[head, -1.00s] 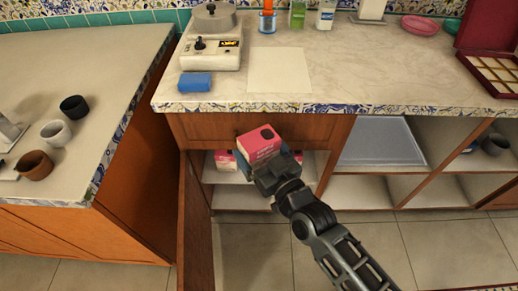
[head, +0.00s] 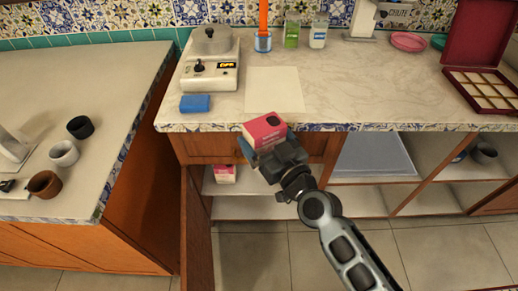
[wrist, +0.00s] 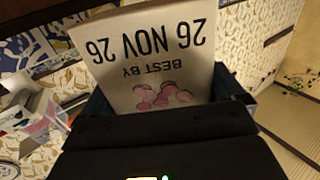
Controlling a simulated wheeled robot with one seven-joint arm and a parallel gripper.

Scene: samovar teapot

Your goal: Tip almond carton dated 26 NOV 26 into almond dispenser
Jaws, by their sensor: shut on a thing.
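My gripper (head: 272,153) is shut on a carton (head: 265,129) with a pink top and pale sides. In the head view it holds the carton at the front edge of the counter, in front of an open cabinet. In the wrist view the carton's pale face (wrist: 150,45) stands between the dark jaws and reads "BEST BY 26 NOV 26" upside down, with pink almond shapes printed on it. I cannot tell which thing in view is the almond dispenser. A white stand (head: 362,18) at the back has a dark part with blurred lettering beside it.
Another pink and white carton (head: 225,174) stands on the shelf below. On the counter are a blue block (head: 195,103), a white burner (head: 212,72), a paper sheet (head: 274,90) and glasses. The cabinet door (head: 196,220) hangs open. The counter's right middle is clear.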

